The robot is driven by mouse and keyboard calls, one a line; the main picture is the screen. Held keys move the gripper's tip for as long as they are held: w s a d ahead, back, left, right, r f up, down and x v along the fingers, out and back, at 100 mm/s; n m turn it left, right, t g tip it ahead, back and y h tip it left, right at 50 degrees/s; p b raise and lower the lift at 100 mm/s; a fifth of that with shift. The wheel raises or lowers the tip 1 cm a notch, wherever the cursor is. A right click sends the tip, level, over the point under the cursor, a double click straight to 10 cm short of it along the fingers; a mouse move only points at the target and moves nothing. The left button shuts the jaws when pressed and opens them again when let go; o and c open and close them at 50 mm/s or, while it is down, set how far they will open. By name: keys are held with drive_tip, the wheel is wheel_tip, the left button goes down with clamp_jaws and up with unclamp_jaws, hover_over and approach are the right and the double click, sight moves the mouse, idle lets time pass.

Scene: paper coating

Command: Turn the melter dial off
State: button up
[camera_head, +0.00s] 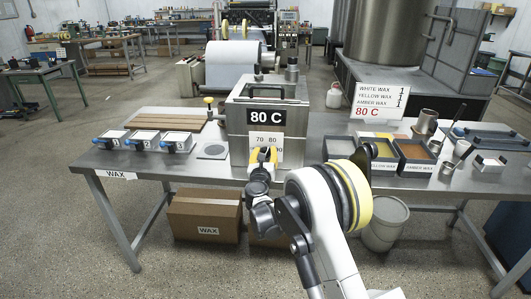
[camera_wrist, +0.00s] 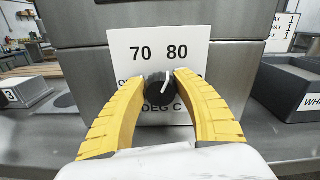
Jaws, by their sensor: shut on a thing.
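The melter (camera_head: 237,112) is a grey metal box on the table, with a black "80 C" sign on its front. Below that, a white dial plate (camera_wrist: 122,44) reads "70 80", with its lower lettering partly hidden. The melter dial (camera_wrist: 157,92) is a black round knob with a white pointer tilted up and slightly right, toward the 80. My gripper (camera_wrist: 161,80), with yellow fingers, is shut on the dial, one finger on each side. In the head view my gripper (camera_head: 264,153) is at the melter's front and hides the dial.
Small lidded trays (camera_head: 144,139) stand left of the melter on the metal table (camera_head: 220,172). Wax bins (camera_head: 415,152) and metal cups stand to the right. A sign (camera_head: 378,99) lists waxes and 80 C. A cardboard box (camera_head: 204,213) and a bucket (camera_head: 384,229) are under the table.

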drive_tip(key=n, duration=0.5)
drive_tip(key=shift+n+b, duration=0.35)
drive_tip(key=shift+n, duration=0.05)
drive_tip(key=n, duration=0.5)
drive_tip(key=shift+a+n, duration=0.1)
drive_tip(key=shift+n, duration=0.2)
drive_tip(key=n+b, duration=0.1)
drive_tip(key=n, duration=0.5)
drive_tip(key=shift+f, duration=0.15)
drive_tip(key=n, duration=0.5)
drive_tip(key=shift+n, duration=0.4)
drive_tip(key=o, duration=1.2)
drive_tip(key=shift+f, duration=0.1)
